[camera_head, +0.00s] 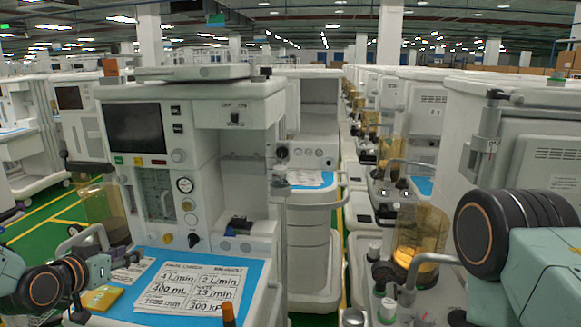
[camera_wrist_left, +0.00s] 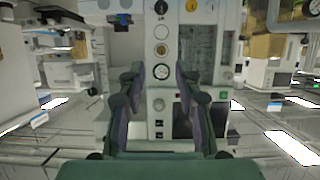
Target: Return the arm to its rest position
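My left arm enters the head view at the lower left, beside the near anaesthesia cart's blue worktop. Its gripper (camera_head: 94,273) is small and partly hidden there. In the left wrist view the two dark fingers of the left gripper (camera_wrist_left: 158,74) stand apart with nothing between them. They point at the cart front, which appears upside down, with a gauge and a dark screen (camera_wrist_left: 196,118). My right arm shows at the right edge of the head view as a black ringed joint and a green link. Its gripper is out of view.
The near cart (camera_head: 222,165) carries a dark monitor (camera_head: 135,128), printed cards (camera_head: 188,288) and a yellow packet (camera_head: 101,298). An amber canister (camera_head: 421,238) stands near my right arm. Rows of carts run back, with a narrow green-floored aisle between them.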

